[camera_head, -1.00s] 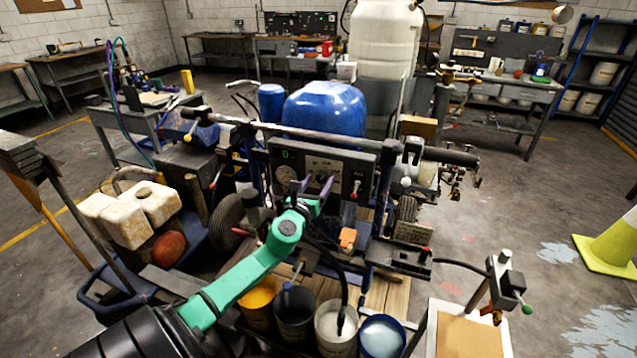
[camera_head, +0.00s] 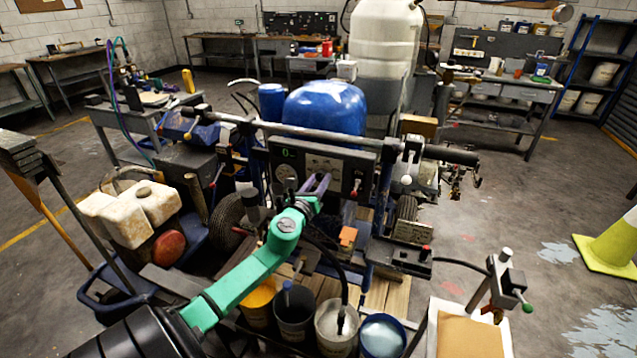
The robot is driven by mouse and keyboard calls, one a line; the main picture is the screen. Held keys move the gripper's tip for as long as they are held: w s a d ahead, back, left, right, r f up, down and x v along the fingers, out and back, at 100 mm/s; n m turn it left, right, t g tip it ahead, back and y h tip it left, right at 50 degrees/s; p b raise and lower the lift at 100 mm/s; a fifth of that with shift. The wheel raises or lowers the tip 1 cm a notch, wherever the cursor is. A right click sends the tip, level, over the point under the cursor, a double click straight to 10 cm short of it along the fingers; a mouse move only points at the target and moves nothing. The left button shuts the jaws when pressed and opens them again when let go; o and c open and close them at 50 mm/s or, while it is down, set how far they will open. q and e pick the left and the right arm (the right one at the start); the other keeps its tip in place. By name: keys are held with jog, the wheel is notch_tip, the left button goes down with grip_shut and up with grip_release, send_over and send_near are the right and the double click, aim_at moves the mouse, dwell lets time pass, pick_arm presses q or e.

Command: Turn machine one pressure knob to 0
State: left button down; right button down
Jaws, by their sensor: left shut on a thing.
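The line striper's dark control panel (camera_head: 342,177) stands in the middle of the head view, facing me. It has a small green display (camera_head: 287,155) that seems to read 0, a round gauge (camera_head: 286,173) below it and a pale plate (camera_head: 325,163). My left gripper (camera_head: 321,184), with purple fingers on a green arm, is at the panel just below the pale plate. Its fingers are together, shut on the pressure knob, which they mostly hide. The knob's pointer and scale are too small to read. My right gripper is not in view.
A red-tipped lever (camera_head: 356,185) is right of my fingers. Several paint buckets (camera_head: 382,336) stand below my arm. A yellow-green cone (camera_head: 610,242) stands at the right.

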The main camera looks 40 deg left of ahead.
pick_arm(q)
jog(key=n+b, duration=0.1)
jog(key=n, duration=0.7)
jog(key=shift+b, duration=0.3)
jog(key=n, duration=0.4)
jog(key=shift+n, duration=0.3)
jog(key=n, duration=0.3)
jog(key=shift+n, duration=0.3)
jog(key=n+p, duration=0.1)
jog(key=n, duration=0.3)
jog(key=shift+n, duration=0.3)
jog(key=n+p, duration=0.1)
jog(key=n, duration=0.2)
jog(key=shift+n, duration=0.3)
jog(key=n+p, duration=0.1)
jog(key=n, duration=0.3)
jog(key=shift+r+p, duration=0.1)
jog(key=shift+p, duration=0.3)
jog(key=shift+n+p, duration=0.7)
jog(key=shift+n, duration=1.5)
